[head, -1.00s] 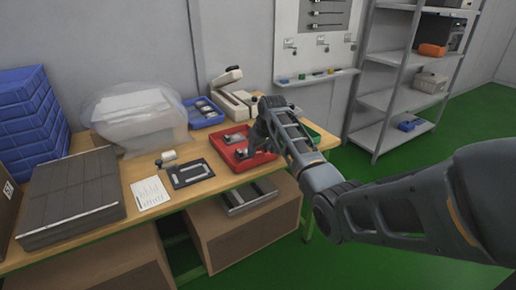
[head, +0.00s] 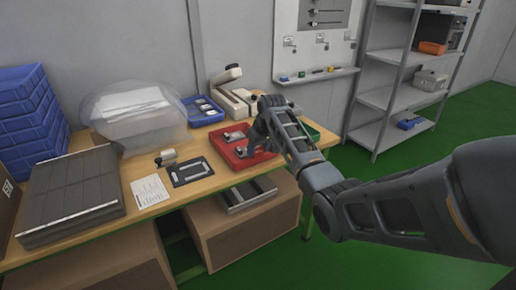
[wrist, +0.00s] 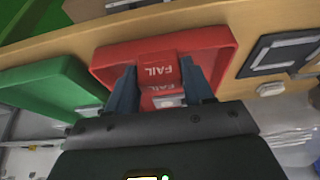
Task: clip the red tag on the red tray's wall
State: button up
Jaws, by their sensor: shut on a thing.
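The red tag (wrist: 159,71), marked FAIL, is between the two fingers of my gripper (wrist: 159,66) in the wrist view. My gripper is shut on it. The red tray (wrist: 110,60) lies under the fingers. The tag's outer edge overlaps the tray's front wall, at the top of the wrist view; I cannot tell whether it straddles the wall or is just above it. A second FAIL marking and a pale metal piece (wrist: 168,101) show behind the tag. In the head view my gripper (head: 243,152) is over the red tray (head: 257,160), and my arm hides part of it.
A green tray (wrist: 50,90) stands beside the red tray. A black plate with a pale frame (head: 191,172) and a paper sheet (head: 150,191) lie to the left in the head view. A blue tray (head: 203,110) and a microscope-like device (head: 230,92) stand behind.

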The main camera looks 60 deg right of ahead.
jog(key=shift+f, duration=0.1)
jog(key=shift+c, duration=1.4)
jog(key=shift+f, duration=0.1)
jog(key=shift+f, duration=0.2)
jog(key=o, duration=1.3)
jog(key=shift+r, duration=0.15)
jog(key=shift+r+p, duration=2.95)
jog(key=shift+r, duration=0.45)
